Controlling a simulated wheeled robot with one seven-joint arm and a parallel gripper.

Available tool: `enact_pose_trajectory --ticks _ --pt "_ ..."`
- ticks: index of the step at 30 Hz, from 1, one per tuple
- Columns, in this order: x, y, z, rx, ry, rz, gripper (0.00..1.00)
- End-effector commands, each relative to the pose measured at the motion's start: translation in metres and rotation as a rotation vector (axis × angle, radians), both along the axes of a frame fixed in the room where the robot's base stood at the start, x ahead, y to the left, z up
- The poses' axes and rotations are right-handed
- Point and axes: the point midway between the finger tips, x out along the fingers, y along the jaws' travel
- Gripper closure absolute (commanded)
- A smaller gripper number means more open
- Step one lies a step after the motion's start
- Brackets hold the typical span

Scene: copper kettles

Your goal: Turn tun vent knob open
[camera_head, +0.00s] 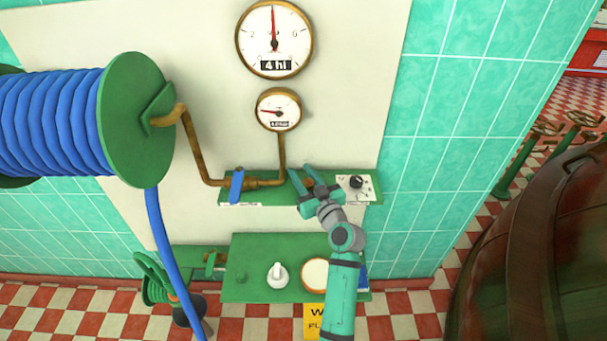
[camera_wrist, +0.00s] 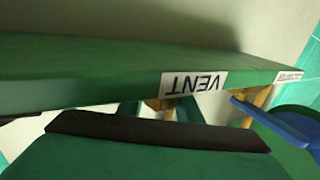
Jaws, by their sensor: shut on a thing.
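My gripper (camera_head: 303,174) is at the green shelf (camera_head: 271,191) on the wall panel, its teal fingers spread around a part there. In the wrist view, a white VENT label (camera_wrist: 194,84) shows upside down on the shelf's edge, straight in front of the teal fingers (camera_wrist: 160,110). The gripper is shut on the vent knob at that label. The knob itself is almost wholly hidden by the fingers and my gripper's body, so its angle cannot be told.
A blue lever (camera_head: 237,186) on the brass pipe is left of my gripper; it also shows in the wrist view (camera_wrist: 275,122). A black dial knob (camera_head: 356,182) is close on the right. Two gauges (camera_head: 274,39) hang above. A blue hose reel (camera_head: 138,120) is at left.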

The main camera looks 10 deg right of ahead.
Motion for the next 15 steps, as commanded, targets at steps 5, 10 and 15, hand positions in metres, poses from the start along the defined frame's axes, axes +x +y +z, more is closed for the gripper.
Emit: enact_pose_trajectory --ticks 5,10,15 --pt "-0.001 0.000 -0.002 0.001 0.004 0.110 0.91" --pt "-0.002 0.005 -0.002 0.000 0.004 0.218 0.91" --pt "-0.003 0.009 -0.002 -0.002 0.004 0.294 0.91"
